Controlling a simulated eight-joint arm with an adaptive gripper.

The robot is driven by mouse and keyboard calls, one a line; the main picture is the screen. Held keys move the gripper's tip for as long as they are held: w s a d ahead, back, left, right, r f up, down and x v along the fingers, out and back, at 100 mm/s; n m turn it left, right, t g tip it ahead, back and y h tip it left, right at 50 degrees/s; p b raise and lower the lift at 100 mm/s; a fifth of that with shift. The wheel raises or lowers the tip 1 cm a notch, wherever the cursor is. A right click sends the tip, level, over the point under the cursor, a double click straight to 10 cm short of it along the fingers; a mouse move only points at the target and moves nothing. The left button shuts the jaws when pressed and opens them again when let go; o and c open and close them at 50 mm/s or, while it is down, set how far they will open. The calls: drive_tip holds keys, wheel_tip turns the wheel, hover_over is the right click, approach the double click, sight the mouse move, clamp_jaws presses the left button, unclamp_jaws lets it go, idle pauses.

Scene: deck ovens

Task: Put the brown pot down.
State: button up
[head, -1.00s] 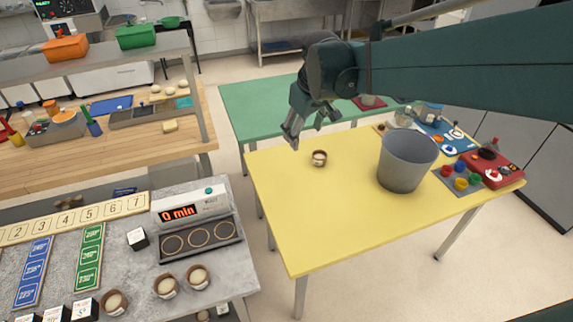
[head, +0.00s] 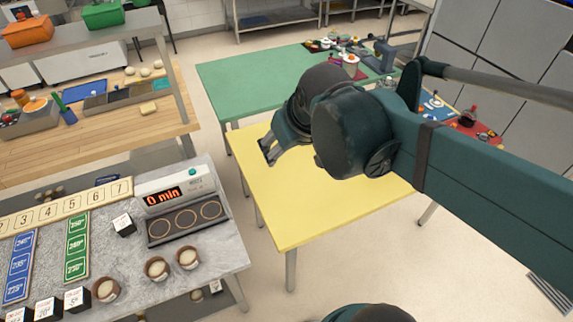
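My gripper (head: 268,149) is over the left back part of the yellow table (head: 290,222), with its fingertips pointing down and left. Its fingers are seen partly from the side, so I cannot tell whether they are open or hold anything. The small brown pot seen earlier on the yellow table does not show now; my arm covers that part of the table. Three similar brown pots with pale contents stand along the front of the grey counter: a left one (head: 107,289), a middle one (head: 157,268) and a right one (head: 188,257).
A timer panel (head: 176,196) reading "0 min", with three ringed spots (head: 186,224), sits behind these pots. A green table (head: 250,85) stands beyond the yellow one. The yellow table's front left is clear. The grey bucket is hidden behind my arm.

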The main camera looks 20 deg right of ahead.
drive_tip(key=s+a+f+m+t, duration=0.1)
drive_tip(key=s+f, duration=0.1)
drive_tip(key=s, duration=0.3)
drive_tip(key=shift+s+a+f, duration=0.15)
drive_tip(key=shift+a, duration=0.25)
drive_tip(key=shift+o, duration=0.5)
drive_tip(key=shift+a, duration=0.15)
drive_tip(key=n+g, duration=0.7)
drive_tip(key=n, duration=0.9)
hover_over(186, 255)
drive_tip(key=f, duration=2.2)
drive_tip(key=shift+w+d+f, duration=0.2)
drive_tip(key=shift+d+f, duration=0.05)
drive_tip(key=shift+d, duration=0.1)
drive_tip(key=shift+s+a+f, duration=0.2)
drive_tip(key=shift+a+f, duration=0.1)
drive_tip(key=shift+f, duration=0.1)
drive_tip(key=shift+f, duration=1.3)
